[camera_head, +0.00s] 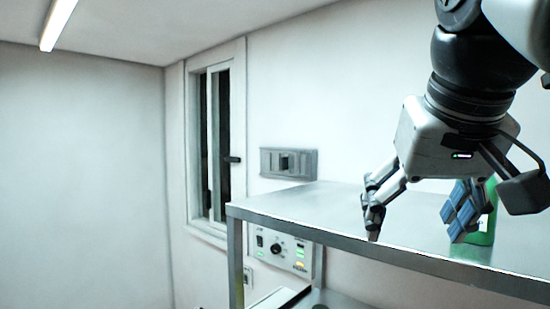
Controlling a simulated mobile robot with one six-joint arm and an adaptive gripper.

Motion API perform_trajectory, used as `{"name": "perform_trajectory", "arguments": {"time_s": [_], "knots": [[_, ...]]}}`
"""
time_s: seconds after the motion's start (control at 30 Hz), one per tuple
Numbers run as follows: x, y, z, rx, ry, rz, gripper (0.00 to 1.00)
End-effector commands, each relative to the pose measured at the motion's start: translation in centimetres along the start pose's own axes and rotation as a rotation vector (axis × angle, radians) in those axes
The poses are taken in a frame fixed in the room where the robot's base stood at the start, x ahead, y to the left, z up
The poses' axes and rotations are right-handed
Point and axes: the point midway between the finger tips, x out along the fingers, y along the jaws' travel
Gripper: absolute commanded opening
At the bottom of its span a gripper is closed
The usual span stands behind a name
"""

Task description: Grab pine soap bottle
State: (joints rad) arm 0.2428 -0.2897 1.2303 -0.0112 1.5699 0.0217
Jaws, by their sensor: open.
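A green bottle (487,226), likely the pine soap bottle, stands upright on the metal shelf (330,222) at the right. Part of it is hidden behind my gripper's blue-padded finger and my gripper's body. My gripper (416,223) points down over the shelf with its fingers spread wide. Its left finger is well to the left of the bottle, and the blue-padded right finger overlaps the bottle's left side. No object shows between the fingers. I cannot tell whether the finger touches the bottle.
Below the shelf is a control panel (284,250) with a knob and lights. A wall switch box (289,163) and a narrow window (213,145) are behind. The shelf's left part is clear.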

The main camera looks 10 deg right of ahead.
Motion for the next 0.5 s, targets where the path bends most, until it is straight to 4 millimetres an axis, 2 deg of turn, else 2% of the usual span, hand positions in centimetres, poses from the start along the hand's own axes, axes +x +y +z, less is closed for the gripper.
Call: {"name": "perform_trajectory", "arguments": {"time_s": [0.03, 0.1, 0.2, 0.37, 0.5], "knots": [[-3.2, 1.6, -3.0, 0.049, -0.005, 0.037, 0.74], [-5.5, 3.8, -5.0, 0.115, -0.018, 0.086, 0.74], [-8.1, 6.6, -7.0, 0.205, -0.035, 0.149, 0.74], [-10.4, 9.4, -8.2, 0.300, -0.054, 0.212, 0.74], [-10.4, 10.3, -8.3, 0.330, -0.062, 0.231, 0.74]]}}
